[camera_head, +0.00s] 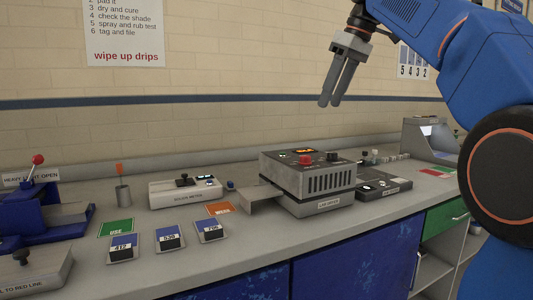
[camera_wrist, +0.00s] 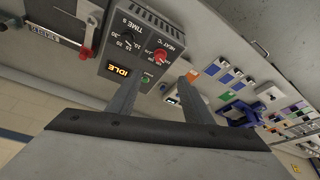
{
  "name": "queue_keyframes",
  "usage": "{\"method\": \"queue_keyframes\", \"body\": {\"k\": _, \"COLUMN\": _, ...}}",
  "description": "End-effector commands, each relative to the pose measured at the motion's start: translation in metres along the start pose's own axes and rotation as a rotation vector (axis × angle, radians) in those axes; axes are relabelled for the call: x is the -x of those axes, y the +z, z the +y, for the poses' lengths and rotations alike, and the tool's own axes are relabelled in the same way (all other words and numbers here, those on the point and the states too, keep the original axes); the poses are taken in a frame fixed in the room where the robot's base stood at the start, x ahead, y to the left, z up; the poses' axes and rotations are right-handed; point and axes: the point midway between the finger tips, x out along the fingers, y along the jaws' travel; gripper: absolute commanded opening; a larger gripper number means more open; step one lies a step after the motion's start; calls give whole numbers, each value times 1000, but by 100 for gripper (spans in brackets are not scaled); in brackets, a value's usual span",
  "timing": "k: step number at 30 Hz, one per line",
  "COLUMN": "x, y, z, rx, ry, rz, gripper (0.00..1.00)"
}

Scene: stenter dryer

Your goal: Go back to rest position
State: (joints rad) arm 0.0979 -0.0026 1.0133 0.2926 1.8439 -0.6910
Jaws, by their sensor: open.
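My gripper (camera_head: 335,86) hangs in the air above the bench, in front of the brick wall in the head view. Its two grey fingers point down and hold nothing. In the wrist view the fingers of my gripper (camera_wrist: 155,95) stand apart with a gap between them. The wrist view shows the dryer's control face (camera_wrist: 128,55) with TIME and HEAT dials and a lit IDLE display. My gripper is clear of the dryer.
The bench (camera_head: 250,245) runs across the view with blue cabinet doors (camera_head: 355,250) below. A grey booth (camera_head: 430,138) stands at the right.

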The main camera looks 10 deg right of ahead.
Motion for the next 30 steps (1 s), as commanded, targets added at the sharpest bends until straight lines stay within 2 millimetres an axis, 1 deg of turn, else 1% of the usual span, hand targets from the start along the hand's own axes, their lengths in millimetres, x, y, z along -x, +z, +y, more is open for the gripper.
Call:
{"method": "queue_keyframes", "body": {"k": 2, "x": -3, "y": 6, "z": -4, "rx": -17, "ry": 4, "rz": -1, "gripper": 46}}
{"method": "queue_keyframes", "body": {"k": 5, "x": -13, "y": 18, "z": -12, "rx": -57, "ry": 16, "rz": -2, "gripper": 46}}
{"method": "queue_keyframes", "body": {"k": 8, "x": -29, "y": 35, "z": -22, "rx": -112, "ry": 32, "rz": -5, "gripper": 46}}
{"method": "queue_keyframes", "body": {"k": 11, "x": -49, "y": 57, "z": -33, "rx": -173, "ry": 51, "rz": -7, "gripper": 46}}
{"method": "queue_keyframes", "body": {"k": 14, "x": -71, "y": 83, "z": -45, "rx": -235, "ry": 74, "rz": -8, "gripper": 46}}
{"method": "queue_keyframes", "body": {"k": 20, "x": -124, "y": 142, "z": -71, "rx": -351, "ry": 123, "rz": -9, "gripper": 46}}
{"method": "queue_keyframes", "body": {"k": 21, "x": -135, "y": 154, "z": -76, "rx": -373, "ry": 133, "rz": -9, "gripper": 46}}
{"method": "queue_keyframes", "body": {"k": 23, "x": -153, "y": 174, "z": -85, "rx": -405, "ry": 147, "rz": -8, "gripper": 46}}
{"method": "queue_keyframes", "body": {"k": 24, "x": -165, "y": 188, "z": -90, "rx": -425, "ry": 158, "rz": -8, "gripper": 46}}
{"method": "queue_keyframes", "body": {"k": 26, "x": -184, "y": 209, "z": -98, "rx": -455, "ry": 173, "rz": -6, "gripper": 46}}
{"method": "queue_keyframes", "body": {"k": 27, "x": -196, "y": 223, "z": -104, "rx": -474, "ry": 182, "rz": -5, "gripper": 46}}
{"method": "queue_keyframes", "body": {"k": 29, "x": -216, "y": 245, "z": -113, "rx": -501, "ry": 198, "rz": -3, "gripper": 46}}
{"method": "queue_keyframes", "body": {"k": 30, "x": -230, "y": 260, "z": -119, "rx": -519, "ry": 206, "rz": -1, "gripper": 46}}
